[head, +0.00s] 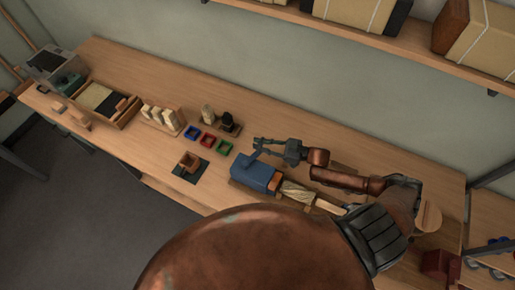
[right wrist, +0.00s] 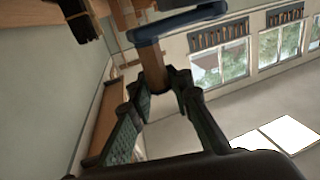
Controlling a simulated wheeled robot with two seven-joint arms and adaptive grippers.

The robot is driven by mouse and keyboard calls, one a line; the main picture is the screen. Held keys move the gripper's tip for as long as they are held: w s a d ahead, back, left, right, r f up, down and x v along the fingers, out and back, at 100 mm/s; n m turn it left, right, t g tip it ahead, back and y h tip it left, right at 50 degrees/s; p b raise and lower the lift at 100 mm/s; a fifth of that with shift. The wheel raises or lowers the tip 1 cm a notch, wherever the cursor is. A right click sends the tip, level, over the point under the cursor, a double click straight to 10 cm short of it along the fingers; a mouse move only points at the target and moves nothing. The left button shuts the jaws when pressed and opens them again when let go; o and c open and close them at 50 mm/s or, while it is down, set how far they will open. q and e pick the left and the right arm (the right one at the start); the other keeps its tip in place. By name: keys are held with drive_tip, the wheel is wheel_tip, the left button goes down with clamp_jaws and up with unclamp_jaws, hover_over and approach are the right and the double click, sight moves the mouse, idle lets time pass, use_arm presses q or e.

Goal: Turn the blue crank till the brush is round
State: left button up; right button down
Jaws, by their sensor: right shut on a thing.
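The blue machine box (head: 252,172) sits on the bench, its blue crank (head: 255,153) standing at its far side. In the right wrist view the blue crank arm (right wrist: 180,21) crosses the top, with a wooden handle (right wrist: 152,64) hanging from it. My right gripper (head: 262,143) is at the crank; its fingers (right wrist: 160,92) are closed around the handle's end. A pale, tan piece (head: 297,192), probably the brush, lies at the box's right end; I cannot tell how round it is. My left gripper is not in view.
Red, blue and green square trays (head: 208,140) lie left of the box. A shelf (head: 300,17) with boxes hangs above.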

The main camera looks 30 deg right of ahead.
drive_tip(key=shift+w+a+r+b, duration=0.15)
drive_tip(key=shift+w+a, duration=0.2)
drive_tip(key=shift+w, duration=0.35)
drive_tip(key=shift+w+a+f+b, duration=0.1)
drive_tip(key=shift+w+a, duration=0.3)
drive_tip(key=shift+w, duration=0.25)
drive_tip(key=shift+w+a+r+b, duration=0.15)
drive_tip(key=shift+w+a, duration=0.2)
drive_tip(key=shift+w, duration=0.35)
idle(0.4)
drive_tip(key=c, duration=2.1)
unclamp_jaws()
drive_tip(key=shift+f, duration=0.1)
drive_tip(key=o, duration=0.3)
drive_tip(key=shift+s+a, duration=0.1)
drive_tip(key=shift+a, duration=0.05)
drive_tip(key=shift+f, duration=0.1)
